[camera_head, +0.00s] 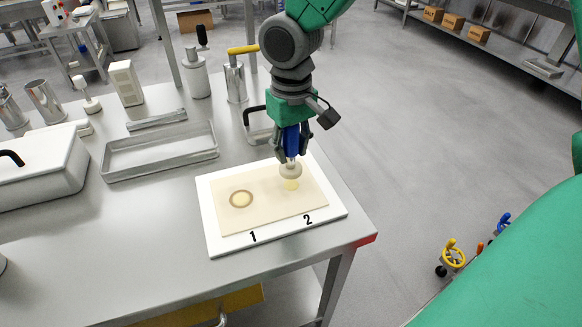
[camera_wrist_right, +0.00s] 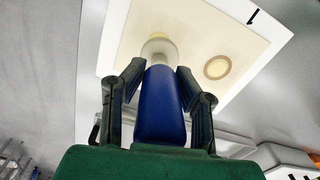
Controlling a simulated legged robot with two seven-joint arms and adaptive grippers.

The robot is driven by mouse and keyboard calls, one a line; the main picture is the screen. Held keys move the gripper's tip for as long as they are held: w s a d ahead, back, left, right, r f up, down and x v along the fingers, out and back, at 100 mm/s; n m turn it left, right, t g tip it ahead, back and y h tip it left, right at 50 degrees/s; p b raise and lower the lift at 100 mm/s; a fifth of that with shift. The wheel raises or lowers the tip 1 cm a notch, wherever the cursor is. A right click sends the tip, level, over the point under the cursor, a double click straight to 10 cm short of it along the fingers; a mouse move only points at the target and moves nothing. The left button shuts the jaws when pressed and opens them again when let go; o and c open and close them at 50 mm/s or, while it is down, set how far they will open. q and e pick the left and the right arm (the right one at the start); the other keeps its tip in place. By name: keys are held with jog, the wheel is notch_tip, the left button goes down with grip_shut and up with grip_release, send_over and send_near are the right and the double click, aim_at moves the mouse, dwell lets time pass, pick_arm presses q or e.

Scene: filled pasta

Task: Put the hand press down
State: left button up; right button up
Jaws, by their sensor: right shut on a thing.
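My right gripper (camera_head: 291,150) is shut on the blue handle of the hand press (camera_head: 291,168). The press is upright, with its pale round head just over or on the dough sheet at spot 2; I cannot tell if it touches. In the right wrist view the blue handle of the hand press (camera_wrist_right: 161,105) stands between the fingers of the right gripper (camera_wrist_right: 160,80). The dough sheet (camera_head: 262,205) lies on a white board (camera_head: 222,248) marked 1 and 2. A ringed round with a pale centre (camera_head: 241,199) is at spot 1, and a yellowish patch (camera_head: 290,185) shows below the press head.
A shallow metal tray (camera_head: 160,155) lies left of the board. Metal canisters (camera_head: 196,75) and a white box (camera_head: 126,83) stand behind. A white lidded container (camera_head: 45,165) is at far left. The table's right corner (camera_head: 365,240) is close to the board; its front is clear.

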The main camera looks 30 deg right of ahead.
aim_at(292, 168)
notch_tip(292, 168, down, 3)
jog(key=shift+s+a+f+b, duration=0.1)
jog(key=shift+s+b, duration=0.05)
jog(key=shift+b, duration=0.3)
jog(key=shift+f, duration=0.35)
jog(key=shift+c, duration=0.5)
jog(key=shift+d, duration=0.25)
jog(key=o, duration=1.1)
jog(key=shift+a, duration=0.1)
jog(key=shift+c, duration=0.2)
notch_tip(292, 168, up, 12)
jog(key=p, duration=0.3)
jog(key=shift+r, duration=0.1)
